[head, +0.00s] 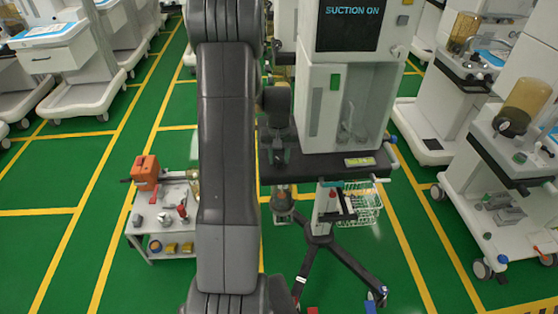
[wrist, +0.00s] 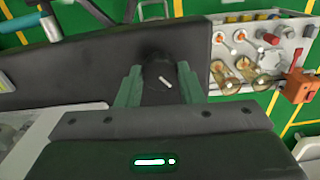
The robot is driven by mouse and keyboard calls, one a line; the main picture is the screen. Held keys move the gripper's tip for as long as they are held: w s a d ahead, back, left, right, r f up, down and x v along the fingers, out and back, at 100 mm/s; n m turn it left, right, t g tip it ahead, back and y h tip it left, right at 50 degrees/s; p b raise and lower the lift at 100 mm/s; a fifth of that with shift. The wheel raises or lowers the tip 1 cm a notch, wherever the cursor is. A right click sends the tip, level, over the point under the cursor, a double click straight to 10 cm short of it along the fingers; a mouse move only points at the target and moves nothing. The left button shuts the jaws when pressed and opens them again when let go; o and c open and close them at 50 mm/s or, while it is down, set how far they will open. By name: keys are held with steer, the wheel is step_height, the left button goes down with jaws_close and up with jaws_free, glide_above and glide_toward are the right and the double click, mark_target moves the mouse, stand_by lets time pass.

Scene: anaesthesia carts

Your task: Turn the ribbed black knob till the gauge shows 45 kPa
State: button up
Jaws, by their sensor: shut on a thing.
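The black knob (wrist: 158,78) shows in the wrist view between the two green fingers of my gripper (wrist: 158,86). A short white mark is on its face, pointing toward the lower right. The fingers are shut on the knob, one on each side; its ribs are too dark to make out. The cart's dark screen (head: 350,25) reads "SUCTION ON". I see no readable gauge dial or kPa value in either view.
A small cart (head: 180,212) with an orange device (head: 145,170) and several loose items stands to the left. White carts stand along both sides. A wire basket (head: 362,205) hangs under the suction cart's black shelf (head: 320,164). Green floor is open between them.

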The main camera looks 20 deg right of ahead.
mark_target(279, 159)
stand_by(0.3)
steer(key=o, duration=1)
steer(key=shift+c, duration=0.2)
steer(key=shift+r, duration=0.15)
step_height(279, 159, up, 14)
steer(key=b, duration=0.1)
steer(key=shift+f, duration=0.2)
step_height(279, 159, down, 13)
steer(key=shift+f+p, duration=0.2)
steer(key=shift+p, duration=0.35)
steer(key=shift+f, duration=0.2)
steer(key=shift+n+p, duration=0.3)
steer(key=shift+p, duration=0.05)
